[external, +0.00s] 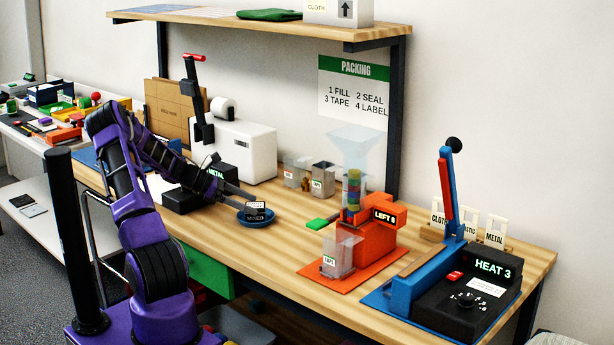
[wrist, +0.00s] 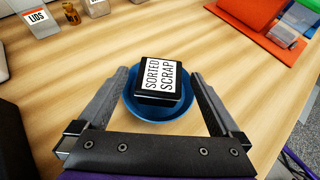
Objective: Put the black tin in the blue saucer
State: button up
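The black tin (wrist: 161,80) has a white label reading "SORTED SCRAP" and sits in the blue saucer (wrist: 136,107). In the external view the tin (external: 256,210) is small and dark, over the saucer (external: 243,219) on the wooden bench. My gripper (wrist: 160,76) is open, one finger on each side of the saucer and tin. There is a visible gap between each finger and the tin. The underside of the tin is hidden.
An orange station (external: 372,240) with a clear funnel stands right of the saucer. Clear bins (external: 296,171) stand behind it. A white machine (external: 240,150) and a black "METAL" box (external: 190,199) lie to the left. A blue heat sealer (external: 404,290) is at the right end.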

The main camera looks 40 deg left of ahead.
jog(key=shift+r, duration=0.2)
jog(key=p+v, duration=0.1)
jog(key=v, duration=1.1)
jog(key=shift+p, duration=0.3)
jog(key=shift+r, duration=0.1)
